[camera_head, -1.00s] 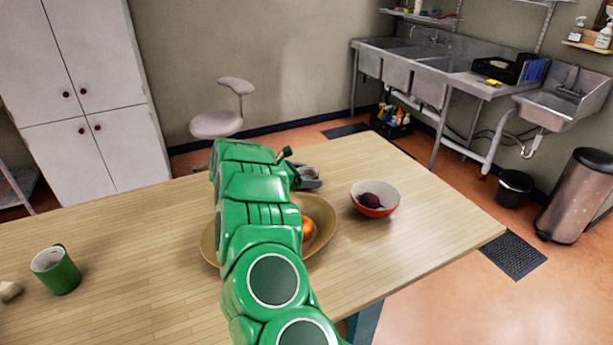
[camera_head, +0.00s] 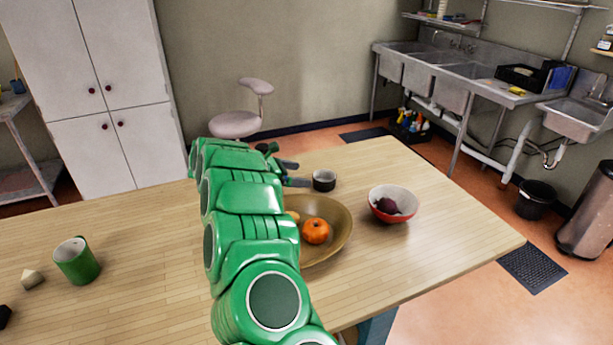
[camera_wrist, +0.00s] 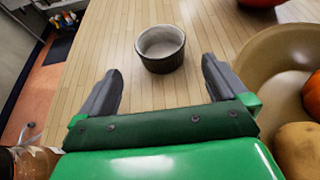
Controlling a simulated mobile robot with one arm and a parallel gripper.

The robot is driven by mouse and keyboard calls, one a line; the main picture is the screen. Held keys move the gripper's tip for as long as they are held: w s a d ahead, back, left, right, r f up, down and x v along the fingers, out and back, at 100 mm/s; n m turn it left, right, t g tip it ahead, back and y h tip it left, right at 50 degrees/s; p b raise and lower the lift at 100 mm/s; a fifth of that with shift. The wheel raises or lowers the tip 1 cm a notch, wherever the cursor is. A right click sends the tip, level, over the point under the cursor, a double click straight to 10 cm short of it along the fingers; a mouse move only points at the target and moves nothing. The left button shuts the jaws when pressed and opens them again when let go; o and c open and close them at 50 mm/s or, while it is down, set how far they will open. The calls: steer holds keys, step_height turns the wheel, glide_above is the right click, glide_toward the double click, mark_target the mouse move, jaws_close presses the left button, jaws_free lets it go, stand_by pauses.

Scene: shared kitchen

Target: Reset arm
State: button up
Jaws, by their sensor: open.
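My green arm reaches over the wooden table, and my gripper (camera_head: 290,173) is at its far end. In the wrist view my gripper (camera_wrist: 160,88) has its two grey fingers wide apart with nothing between them. A small dark ramekin with a pale inside (camera_wrist: 161,48) stands upright on the table just beyond the fingertips. In the head view the ramekin (camera_head: 324,180) is to the right of the gripper, apart from it.
A brown bowl (camera_head: 340,238) holding an orange fruit (camera_head: 315,231) and a potato (camera_wrist: 298,149) is beside my arm. A red bowl (camera_head: 393,212) with a dark purple item stands right. A green mug (camera_head: 77,262) is at left. The table's right part is clear.

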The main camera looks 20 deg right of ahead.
steer(key=shift+a+r, duration=0.2)
steer(key=shift+a, duration=0.35)
